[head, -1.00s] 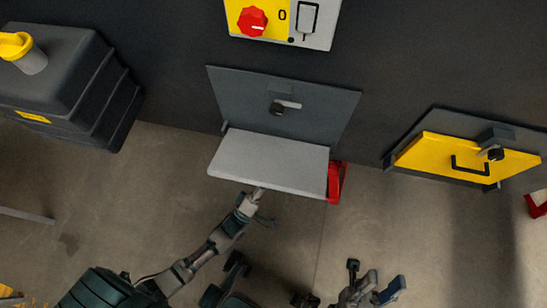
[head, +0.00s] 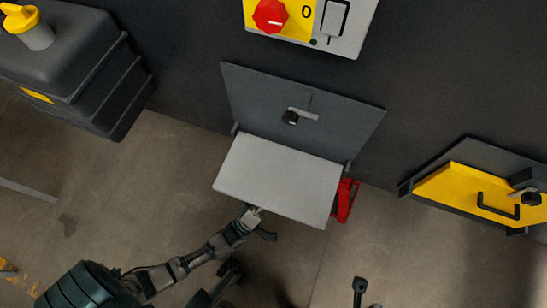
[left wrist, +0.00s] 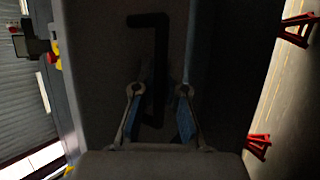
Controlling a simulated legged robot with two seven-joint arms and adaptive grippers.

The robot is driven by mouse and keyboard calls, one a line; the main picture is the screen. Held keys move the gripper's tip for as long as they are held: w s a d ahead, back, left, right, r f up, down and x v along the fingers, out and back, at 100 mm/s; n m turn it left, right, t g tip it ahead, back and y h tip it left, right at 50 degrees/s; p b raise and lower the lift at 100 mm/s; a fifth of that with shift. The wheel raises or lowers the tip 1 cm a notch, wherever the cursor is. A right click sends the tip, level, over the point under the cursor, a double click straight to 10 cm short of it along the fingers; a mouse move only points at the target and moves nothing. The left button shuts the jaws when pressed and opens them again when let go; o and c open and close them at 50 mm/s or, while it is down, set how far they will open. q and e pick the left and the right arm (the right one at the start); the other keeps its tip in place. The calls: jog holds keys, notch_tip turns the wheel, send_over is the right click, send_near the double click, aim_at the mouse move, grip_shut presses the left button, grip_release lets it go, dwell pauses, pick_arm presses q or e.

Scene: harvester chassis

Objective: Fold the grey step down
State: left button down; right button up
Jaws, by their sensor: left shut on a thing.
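The light grey step (head: 278,180) sticks out from the foot of its dark grey back plate (head: 300,95) on the chassis wall. Its broad face shows in the head view; its exact tilt is hard to judge. My left gripper (head: 252,214) is at the step's front left edge, shut on a black handle. In the left wrist view the bent black handle (left wrist: 156,60) lies between the two fingers (left wrist: 157,95), against a dark panel. A dark tip, apparently of my right gripper (head: 360,287), shows at the bottom edge; most of it is out of view.
A black latch (head: 291,117) sits on the back plate. A red part (head: 345,200) stands just right of the step. A yellow panel (head: 465,195) is at right, a dark tank (head: 75,65) at left, a red switch (head: 270,16) above. Floor before the step is clear.

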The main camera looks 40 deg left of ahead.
pick_arm(q)
jog(key=shift+f, duration=0.3)
jog(key=c, duration=1.5)
grip_release()
jog(key=o, duration=0.3)
jog(key=shift+w+f, duration=0.1)
jog(key=v, duration=1.2)
